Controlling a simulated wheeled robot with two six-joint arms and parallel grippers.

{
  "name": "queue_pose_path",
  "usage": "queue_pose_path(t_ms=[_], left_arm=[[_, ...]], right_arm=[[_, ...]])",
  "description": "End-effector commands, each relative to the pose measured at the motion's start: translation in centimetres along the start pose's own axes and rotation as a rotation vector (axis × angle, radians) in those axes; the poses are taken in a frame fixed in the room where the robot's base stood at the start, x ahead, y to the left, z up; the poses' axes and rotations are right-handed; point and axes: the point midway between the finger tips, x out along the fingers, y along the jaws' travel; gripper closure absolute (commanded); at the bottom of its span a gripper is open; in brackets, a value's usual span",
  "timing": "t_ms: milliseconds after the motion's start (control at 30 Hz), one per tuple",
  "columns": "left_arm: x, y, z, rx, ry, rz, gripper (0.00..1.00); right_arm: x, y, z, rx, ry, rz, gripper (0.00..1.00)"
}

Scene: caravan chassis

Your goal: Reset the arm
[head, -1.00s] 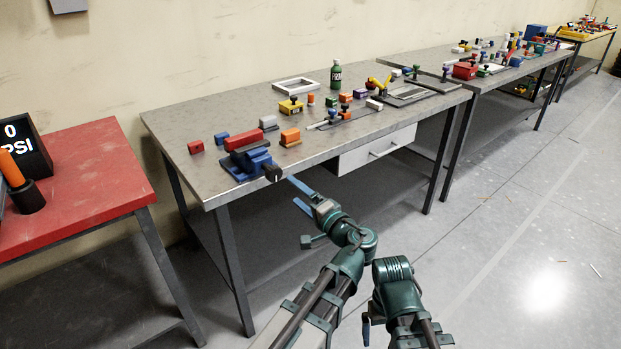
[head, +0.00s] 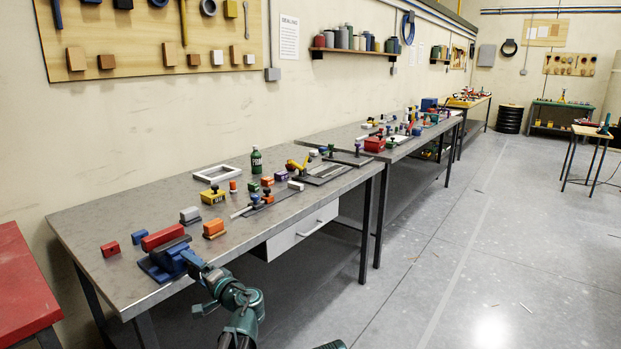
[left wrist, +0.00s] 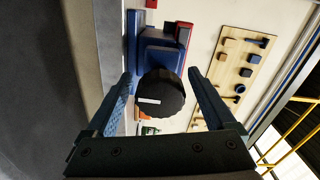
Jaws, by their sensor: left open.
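My left gripper (head: 192,260) is in front of the blue vise (head: 165,262) at the near left corner of the grey workbench. In the left wrist view its two fingers (left wrist: 160,75) are open, one on each side of a round black knob (left wrist: 162,100) with a white mark. The knob is on the front of the blue vise (left wrist: 160,40). I cannot tell whether the fingers touch the knob. In the head view the arm hides the knob. My right gripper is out of view.
The grey workbench (head: 110,215) bears several small blocks, a green bottle (head: 256,160) and a white frame (head: 217,173). A white drawer (head: 300,231) hangs under its front edge. A red table (head: 20,290) stands at the left.

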Motion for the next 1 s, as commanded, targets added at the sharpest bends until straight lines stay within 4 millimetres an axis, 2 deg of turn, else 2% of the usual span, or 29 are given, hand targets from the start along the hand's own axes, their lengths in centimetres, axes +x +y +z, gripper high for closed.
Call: queue_pose_path(t_ms=[467, 667, 1000], left_arm=[[-0.1, 0.0, 0.0, 0.0, 0.001, 0.0, 0.11], [-2.6, 0.0, 0.1, 0.0, 0.003, 0.0, 0.11], [-9.0, 0.0, 0.1, 0.0, 0.002, 0.0, 0.11]], right_arm=[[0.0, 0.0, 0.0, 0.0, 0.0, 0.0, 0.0], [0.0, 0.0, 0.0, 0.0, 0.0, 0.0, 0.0], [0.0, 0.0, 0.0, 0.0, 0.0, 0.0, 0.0]])
